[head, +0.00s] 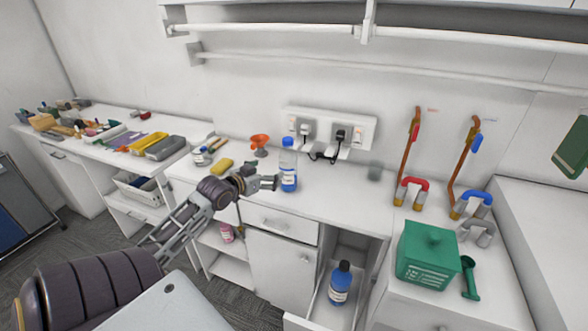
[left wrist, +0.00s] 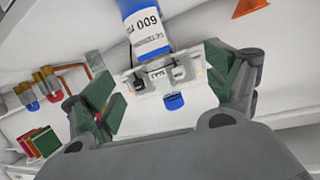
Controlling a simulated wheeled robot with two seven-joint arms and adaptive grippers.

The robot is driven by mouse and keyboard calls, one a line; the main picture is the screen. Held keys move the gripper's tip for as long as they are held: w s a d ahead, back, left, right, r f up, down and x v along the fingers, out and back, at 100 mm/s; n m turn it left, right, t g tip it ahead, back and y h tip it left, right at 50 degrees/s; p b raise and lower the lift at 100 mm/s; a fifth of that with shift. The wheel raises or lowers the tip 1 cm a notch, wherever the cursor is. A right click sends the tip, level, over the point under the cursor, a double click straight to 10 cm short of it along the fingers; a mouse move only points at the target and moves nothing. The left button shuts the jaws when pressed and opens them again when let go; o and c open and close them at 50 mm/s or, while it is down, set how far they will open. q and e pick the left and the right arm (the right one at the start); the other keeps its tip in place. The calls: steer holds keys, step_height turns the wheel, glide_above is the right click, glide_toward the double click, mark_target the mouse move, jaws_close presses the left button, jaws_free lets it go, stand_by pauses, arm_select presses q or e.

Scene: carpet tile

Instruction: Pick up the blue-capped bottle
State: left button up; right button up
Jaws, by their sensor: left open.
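The blue-capped bottle (head: 289,179) stands upright on the white counter, below the wall sockets. It has a blue cap, a clear upper body and a blue lower part with a white label. My left gripper (head: 272,183) is open, just left of the bottle at about the height of its lower body. In the left wrist view, turned upside down, the bottle (left wrist: 148,32) shows between the open green-padded fingers (left wrist: 165,85), with its blue cap lowest. I cannot tell whether a finger touches it. My right gripper is in neither view.
An orange funnel (head: 260,142) and a yellow sponge (head: 222,166) lie left of the bottle. Plugged sockets (head: 330,130) are behind it. A dark-capped bottle (head: 340,283) stands in the open drawer below. The counter right of the bottle is mostly clear.

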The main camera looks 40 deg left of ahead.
mark_target(288, 172)
arm_select(q)
steer(key=shift+s+d+f+n+g+h, duration=0.1)
steer(key=shift+d+f+n+g+h, duration=0.1)
steer(key=shift+f, duration=0.2)
steer(key=shift+s+d+f+n+g+h, duration=0.1)
steer(key=shift+d+f+g, duration=0.1)
steer(key=shift+f, duration=0.2)
steer(key=shift+w, duration=0.15)
steer(key=shift+x, duration=4.2)
steer(key=shift+w+a, duration=0.1)
steer(key=shift+w, duration=0.05)
steer(key=shift+p+x, duration=0.55)
steer(key=shift+x, duration=1.85)
steer(key=c, duration=1.3)
